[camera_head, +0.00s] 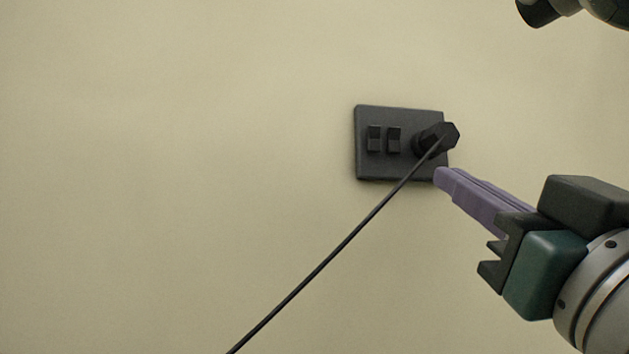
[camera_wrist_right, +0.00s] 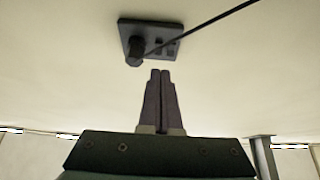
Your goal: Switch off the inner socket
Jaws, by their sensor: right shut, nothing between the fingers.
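A dark socket plate (camera_head: 400,168) is fixed on the pale wall. It carries two rocker switches side by side, a left switch (camera_head: 374,139) and an inner switch (camera_head: 394,140) nearer the plug. A black plug (camera_head: 437,138) sits in the plate's right part, with its cord running down left. My right gripper (camera_head: 441,177) has purple fingers, shut and empty, with tips at the plate's lower right corner, below the plug. In the right wrist view the fingertips (camera_wrist_right: 160,72) lie just below the plate (camera_wrist_right: 133,27) and plug (camera_wrist_right: 134,50). My left gripper is not in view.
The black cord (camera_head: 330,260) crosses in front of the wall from the plug to the bottom edge. A dark part (camera_head: 540,10) shows at the top right corner. The wall (camera_head: 180,150) left of the plate is bare.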

